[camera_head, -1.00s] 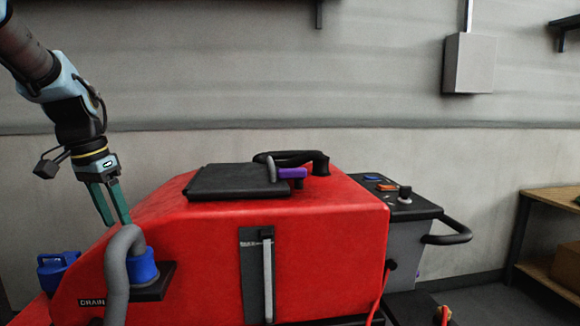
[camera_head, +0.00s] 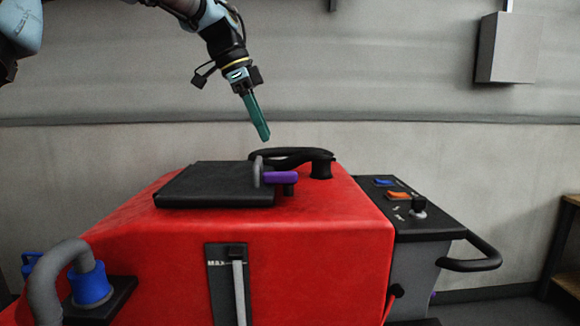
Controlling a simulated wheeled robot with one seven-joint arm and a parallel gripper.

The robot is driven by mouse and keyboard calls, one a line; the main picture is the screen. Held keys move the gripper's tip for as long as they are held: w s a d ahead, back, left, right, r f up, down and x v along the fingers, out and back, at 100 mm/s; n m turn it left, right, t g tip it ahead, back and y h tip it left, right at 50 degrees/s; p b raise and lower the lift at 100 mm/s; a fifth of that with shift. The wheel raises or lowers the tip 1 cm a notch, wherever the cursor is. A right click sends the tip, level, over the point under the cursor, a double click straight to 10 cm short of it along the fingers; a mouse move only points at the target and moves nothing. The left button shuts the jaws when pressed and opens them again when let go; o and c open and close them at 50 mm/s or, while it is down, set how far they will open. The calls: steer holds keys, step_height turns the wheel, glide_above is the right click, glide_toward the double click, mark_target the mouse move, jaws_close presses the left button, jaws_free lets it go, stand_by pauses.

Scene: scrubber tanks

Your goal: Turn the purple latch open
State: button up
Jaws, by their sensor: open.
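The purple latch (camera_head: 281,177) is a short bar at the right edge of a black lid (camera_head: 214,187) on top of the red scrubber tank (camera_head: 150,228). It lies roughly level, pointing right, with a grey curved piece (camera_head: 257,172) at its left end and a dark post under its right part. The lid lies flat and looks shut. My gripper (camera_head: 265,138) hangs above the latch and a little to its left, fingers pointing down and slightly right. It is open and apart from the latch. Its green fingers overlap in this view, so the gap between them is hidden.
A control panel (camera_head: 405,199) with a knob and a black handle (camera_head: 485,254) stand at the right. A grey hose in a blue collar (camera_head: 91,285) is at the lower left. The air above the lid is clear.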

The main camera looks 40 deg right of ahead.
mark_target(281, 172)
steer(key=p+x, duration=0.1)
steer(key=x, duration=0.9)
steer(key=shift+f+p, duration=0.1)
steer(key=shift+p, duration=0.3)
steer(key=shift+a, duration=0.1)
jaws_close()
